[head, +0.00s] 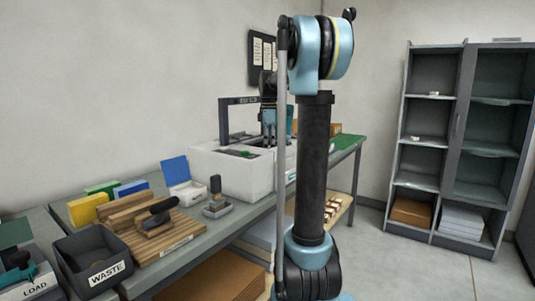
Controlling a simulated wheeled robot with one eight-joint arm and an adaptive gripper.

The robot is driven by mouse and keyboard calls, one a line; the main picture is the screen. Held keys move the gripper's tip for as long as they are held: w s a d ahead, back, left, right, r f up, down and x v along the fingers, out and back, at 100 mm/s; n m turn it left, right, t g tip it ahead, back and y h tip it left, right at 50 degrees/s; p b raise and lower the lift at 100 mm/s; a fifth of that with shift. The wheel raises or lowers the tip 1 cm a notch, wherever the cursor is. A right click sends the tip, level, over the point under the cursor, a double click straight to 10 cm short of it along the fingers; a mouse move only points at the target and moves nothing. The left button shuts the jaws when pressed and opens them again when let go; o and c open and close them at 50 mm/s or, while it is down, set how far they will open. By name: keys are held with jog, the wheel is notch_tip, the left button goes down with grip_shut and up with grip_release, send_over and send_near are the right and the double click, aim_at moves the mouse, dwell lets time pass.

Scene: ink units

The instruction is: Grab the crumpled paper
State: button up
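I cannot pick out the crumpled paper for certain. Small pale objects lie on the grey shelf unit at the right, one on an upper shelf (433,93) and one on the shelf below (412,138); they are too small to identify. My gripper (269,142) points down over the white machine (232,174) on the bench, beside its dark upright frame (224,125). My own arm partly hides this area. The fingers are too small to tell whether they are open or shut, and I see nothing clearly held.
The bench (228,215) runs along the wall. It bears a black WASTE bin (78,265), a wooden block rack (125,212), coloured pads (88,208) and a small stamp-like tool (216,199). Boxes sit below. The floor (400,275) before the shelf unit is clear.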

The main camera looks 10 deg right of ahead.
jog(key=shift+f, duration=0.65)
jog(key=shift+d, duration=0.1)
jog(key=c, duration=0.8)
